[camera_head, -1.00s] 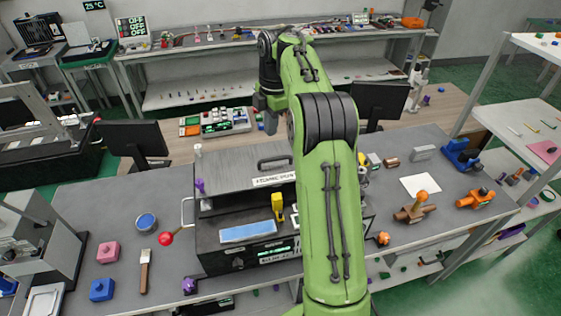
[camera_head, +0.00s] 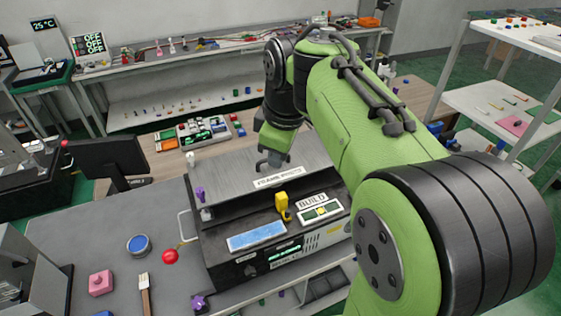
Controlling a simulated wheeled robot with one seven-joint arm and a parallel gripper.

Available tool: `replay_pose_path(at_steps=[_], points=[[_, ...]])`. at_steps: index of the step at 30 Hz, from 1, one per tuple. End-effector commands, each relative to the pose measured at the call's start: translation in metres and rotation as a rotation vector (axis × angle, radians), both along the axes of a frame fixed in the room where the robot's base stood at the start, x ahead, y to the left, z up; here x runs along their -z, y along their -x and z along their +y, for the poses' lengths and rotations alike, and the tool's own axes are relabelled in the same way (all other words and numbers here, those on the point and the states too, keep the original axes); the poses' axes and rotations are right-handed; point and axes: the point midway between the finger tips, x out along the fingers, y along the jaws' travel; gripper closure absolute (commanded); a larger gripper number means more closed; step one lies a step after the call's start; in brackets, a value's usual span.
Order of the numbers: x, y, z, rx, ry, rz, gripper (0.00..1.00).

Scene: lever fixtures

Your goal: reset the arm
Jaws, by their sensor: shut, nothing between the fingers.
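A dark machine (camera_head: 222,262) stands on the grey bench with a pale metal lid (camera_head: 235,168). A red ball knob (camera_head: 170,257) on a thin rod sits by its left side, next to a pale bar handle (camera_head: 183,226). A short yellow lever (camera_head: 282,206) stands upright on the machine's front. My green arm crosses from the lower right and bends down over the lid. My gripper (camera_head: 268,160) is shut and empty at the lid's dark handle. Its fingers are hard to tell from that handle, and I cannot tell whether they touch.
A blue round tin (camera_head: 138,245), a pink block (camera_head: 101,283) and a brush (camera_head: 145,290) lie on the bench left of the machine. A black monitor (camera_head: 122,158) stands behind them. Shelves (camera_head: 492,88) stand at right. My arm hides the bench's right part.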

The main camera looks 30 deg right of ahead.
Motion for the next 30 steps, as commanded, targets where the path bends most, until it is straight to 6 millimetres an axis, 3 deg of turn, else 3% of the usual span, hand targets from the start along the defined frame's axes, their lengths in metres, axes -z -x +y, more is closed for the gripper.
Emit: replay_pose_path(at_steps=[19,23,27,30], points=[[0.002,0.012,0.006,0.048,-0.010,-0.014,1.00],[0.015,0.053,0.024,0.198,-0.050,-0.068,1.00],[0.053,0.119,0.041,0.472,-0.152,-0.155,1.00],[0.080,0.152,0.044,0.624,-0.224,-0.199,1.00]])
